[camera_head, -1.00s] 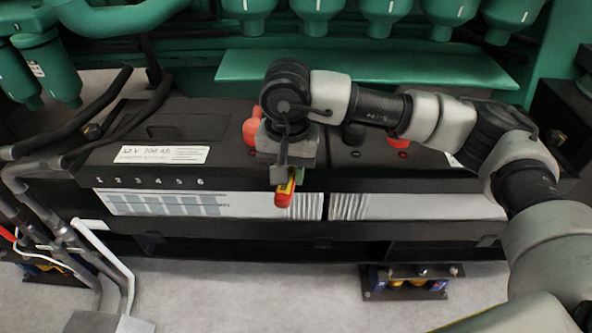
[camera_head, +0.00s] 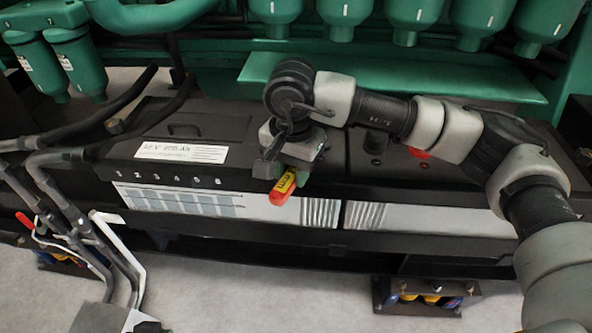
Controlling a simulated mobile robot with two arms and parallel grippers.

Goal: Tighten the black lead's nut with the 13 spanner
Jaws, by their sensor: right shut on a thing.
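My right gripper (camera_head: 284,172) is shut on a tool with a red and yellow handle (camera_head: 283,188), seemingly the 13 spanner. It is above the front top edge of the black battery (camera_head: 215,119). The handle's red end points down towards the battery's front label. The spanner's head is hidden by the gripper, so I cannot tell whether it is on a nut. The black lead's nut does not show. Black cables (camera_head: 88,127) run in at the left, but I cannot tell which is the black lead. My left gripper is not in view.
A green engine with several cylinders (camera_head: 342,8) and a green shelf (camera_head: 390,78) stands close behind the battery. Grey pipes (camera_head: 70,215) rise at the lower left. A small dark unit (camera_head: 428,296) sits on the clear grey floor (camera_head: 260,285) in front.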

